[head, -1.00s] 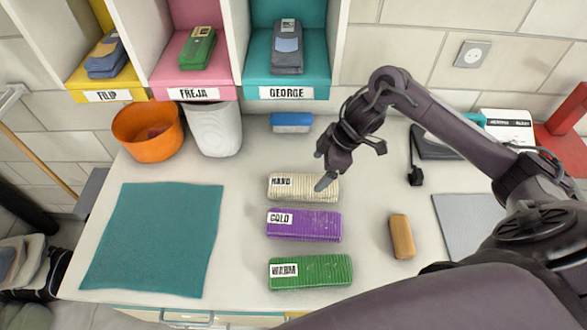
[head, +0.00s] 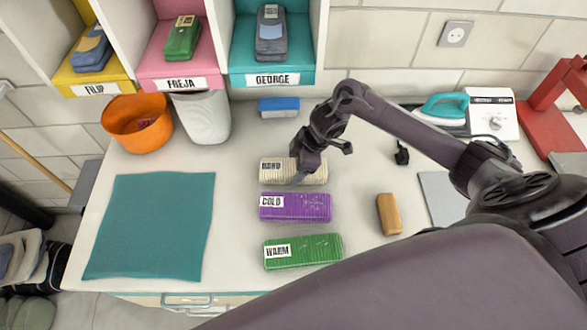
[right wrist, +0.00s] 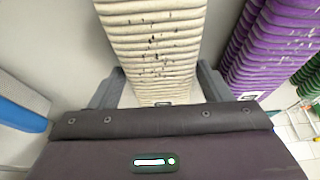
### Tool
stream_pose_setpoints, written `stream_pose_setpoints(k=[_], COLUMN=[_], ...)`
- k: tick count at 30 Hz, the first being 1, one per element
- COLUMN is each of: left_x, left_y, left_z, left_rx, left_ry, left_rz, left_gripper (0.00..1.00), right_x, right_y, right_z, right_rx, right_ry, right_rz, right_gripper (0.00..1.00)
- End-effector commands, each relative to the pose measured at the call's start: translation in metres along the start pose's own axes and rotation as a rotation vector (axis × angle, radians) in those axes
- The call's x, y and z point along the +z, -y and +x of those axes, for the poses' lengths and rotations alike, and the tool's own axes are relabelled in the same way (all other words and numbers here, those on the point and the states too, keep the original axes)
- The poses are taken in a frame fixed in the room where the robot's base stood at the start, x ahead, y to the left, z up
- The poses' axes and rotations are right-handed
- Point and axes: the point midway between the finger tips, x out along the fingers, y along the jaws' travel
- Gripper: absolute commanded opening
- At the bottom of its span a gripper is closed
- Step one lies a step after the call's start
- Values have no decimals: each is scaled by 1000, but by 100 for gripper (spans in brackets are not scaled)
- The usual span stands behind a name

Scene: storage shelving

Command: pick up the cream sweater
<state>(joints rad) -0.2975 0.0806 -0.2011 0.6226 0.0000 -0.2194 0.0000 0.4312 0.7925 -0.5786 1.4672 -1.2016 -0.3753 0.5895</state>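The cream sweater (head: 312,171) lies folded and ribbed on the table, with a white label, at the back of a row of three sweaters. My right gripper (head: 320,164) is over it in the head view. In the right wrist view the cream sweater (right wrist: 152,35) runs up between the two spread fingers of my gripper (right wrist: 160,85), one finger at each side. The fingers look open; whether they touch the cloth I cannot tell. My left gripper is out of view.
A purple sweater (head: 310,208) labelled COLD lies just in front, then a green one (head: 315,250) labelled WARM. A teal cloth (head: 150,225) is at left, a brown block (head: 389,214) at right. An orange bowl (head: 137,128), white bin (head: 204,118) and blue block (head: 278,107) stand behind.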

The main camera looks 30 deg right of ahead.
Motion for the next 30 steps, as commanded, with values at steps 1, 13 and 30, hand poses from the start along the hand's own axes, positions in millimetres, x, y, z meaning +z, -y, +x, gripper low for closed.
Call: stream_pose_setpoints(k=[1,13,30], left_x=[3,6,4], left_y=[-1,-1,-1], left_z=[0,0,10], left_rx=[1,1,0], left_ry=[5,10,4], left_rz=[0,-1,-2], left_gripper=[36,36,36], right_x=[0,-1,-25], right_y=[0,-1,-2], right_z=[0,-1,-59], right_rx=[0,1,9], right_ry=[0,-2,-3], right_rz=[0,0,-5], right_gripper=[64,29,29])
